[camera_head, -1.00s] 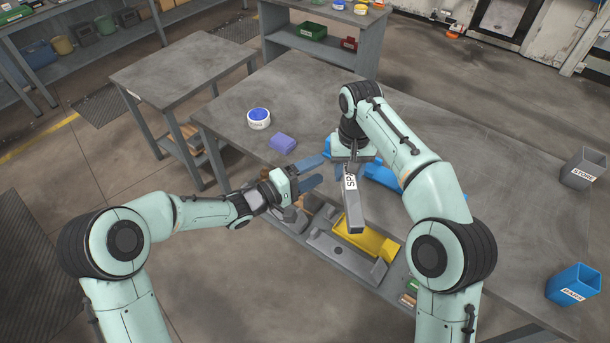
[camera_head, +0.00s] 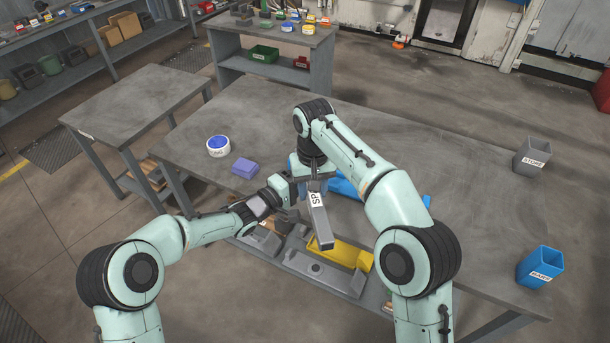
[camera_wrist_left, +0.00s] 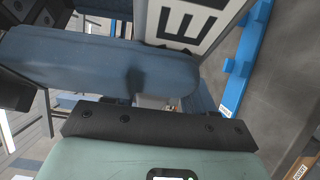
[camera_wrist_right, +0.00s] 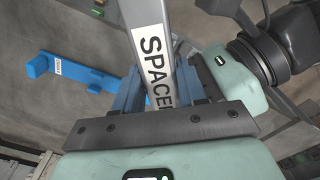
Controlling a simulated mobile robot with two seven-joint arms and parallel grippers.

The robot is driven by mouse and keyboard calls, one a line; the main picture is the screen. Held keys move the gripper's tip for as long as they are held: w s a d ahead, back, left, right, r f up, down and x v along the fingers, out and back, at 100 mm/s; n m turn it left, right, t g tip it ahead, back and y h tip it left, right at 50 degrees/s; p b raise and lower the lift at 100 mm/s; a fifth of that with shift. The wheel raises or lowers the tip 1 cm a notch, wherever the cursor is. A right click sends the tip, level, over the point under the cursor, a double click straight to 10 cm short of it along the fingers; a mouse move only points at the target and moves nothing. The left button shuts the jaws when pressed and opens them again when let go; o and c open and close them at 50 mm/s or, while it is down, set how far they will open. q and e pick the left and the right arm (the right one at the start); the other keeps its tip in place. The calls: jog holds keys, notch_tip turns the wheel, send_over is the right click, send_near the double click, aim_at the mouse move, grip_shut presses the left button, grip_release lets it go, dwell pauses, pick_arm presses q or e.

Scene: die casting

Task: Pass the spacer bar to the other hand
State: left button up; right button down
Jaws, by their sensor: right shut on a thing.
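The spacer bar (camera_head: 321,230) is a grey bar with a white label, hanging tilted over the front of the table. My right gripper (camera_head: 314,176) is shut on its upper part; in the right wrist view the bar (camera_wrist_right: 148,15) runs up between the blue fingers. My left gripper (camera_head: 294,187) is beside the bar's upper end, close to the right gripper. In the left wrist view a blue finger (camera_wrist_left: 100,70) lies across the picture, with the bar's lettered face (camera_wrist_left: 190,22) close behind it. The overlap hides whether the left jaws touch the bar.
A yellow block (camera_head: 347,254) and grey fixtures (camera_head: 310,268) lie below the bar at the table's front. A blue part (camera_head: 345,187) lies behind the grippers. A purple block (camera_head: 245,168) and round tub (camera_head: 218,147) are left. The grey STORE bin (camera_head: 532,155) and blue bin (camera_head: 540,266) are right.

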pick_arm(q)
grip_shut()
pick_arm(e)
jog(key=c, duration=0.7)
grip_release()
jog(key=shift+o, duration=0.7)
pick_arm(q)
jog(key=shift+s+d, duration=0.1)
pick_arm(e)
jog(key=shift+a, duration=0.1)
